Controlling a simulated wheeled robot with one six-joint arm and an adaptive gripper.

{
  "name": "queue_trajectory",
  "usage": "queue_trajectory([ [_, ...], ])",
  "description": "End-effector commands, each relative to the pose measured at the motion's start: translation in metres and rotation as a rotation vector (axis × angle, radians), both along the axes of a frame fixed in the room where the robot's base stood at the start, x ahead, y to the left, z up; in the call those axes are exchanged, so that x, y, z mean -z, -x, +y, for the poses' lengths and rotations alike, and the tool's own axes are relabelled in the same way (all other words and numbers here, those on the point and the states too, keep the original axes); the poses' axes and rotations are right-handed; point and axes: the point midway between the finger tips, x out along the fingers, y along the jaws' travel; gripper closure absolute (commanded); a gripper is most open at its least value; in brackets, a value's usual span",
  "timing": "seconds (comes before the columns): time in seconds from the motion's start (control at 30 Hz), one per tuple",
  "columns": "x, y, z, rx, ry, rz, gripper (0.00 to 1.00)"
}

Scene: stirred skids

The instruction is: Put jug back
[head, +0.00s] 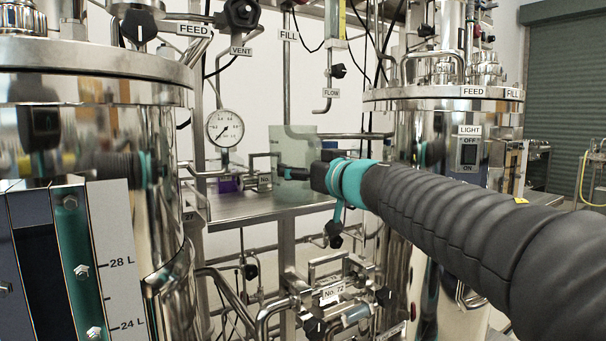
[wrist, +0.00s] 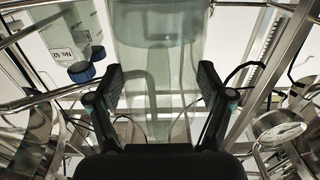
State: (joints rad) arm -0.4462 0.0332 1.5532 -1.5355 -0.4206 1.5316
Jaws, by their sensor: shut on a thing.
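The jug (head: 300,146) is a pale greenish, see-through vessel. In the head view it is at the middle, over or just above the steel shelf between the two tanks. My gripper (head: 292,172) reaches it from the right and is shut on it. In the wrist view the jug (wrist: 158,45) fills the space between the two dark fingers of my gripper (wrist: 158,72). I cannot tell whether its base touches the shelf. The arm and fingers hide part of it.
The steel shelf (head: 240,207) has a purple item (head: 229,184) at its back left. A bottle with blue caps, labelled No. 62 (wrist: 76,42), shows left of the jug in the wrist view. Shiny tanks (head: 115,130) (head: 415,128) flank the shelf; pipes and valves (head: 335,290) crowd below.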

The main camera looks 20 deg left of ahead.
Motion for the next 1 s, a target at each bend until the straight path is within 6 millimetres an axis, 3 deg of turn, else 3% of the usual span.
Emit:
queue_trajectory([
  [0.17, 0.002, 0.0, 0.0, 0.0, -0.001, 0.0, 0.75],
  [0.2, 0.003, 0.0, 0.0, 0.0, -0.001, 0.002, 0.16],
  [0.27, 0.002, 0.0, 0.0, 0.0, -0.001, 0.001, 0.01],
  [0.7, -0.002, 0.001, -0.001, 0.0, 0.001, -0.001, 0.0],
  [1.0, -0.003, 0.03, -0.037, 0.003, 0.0, -0.001, 0.0],
])
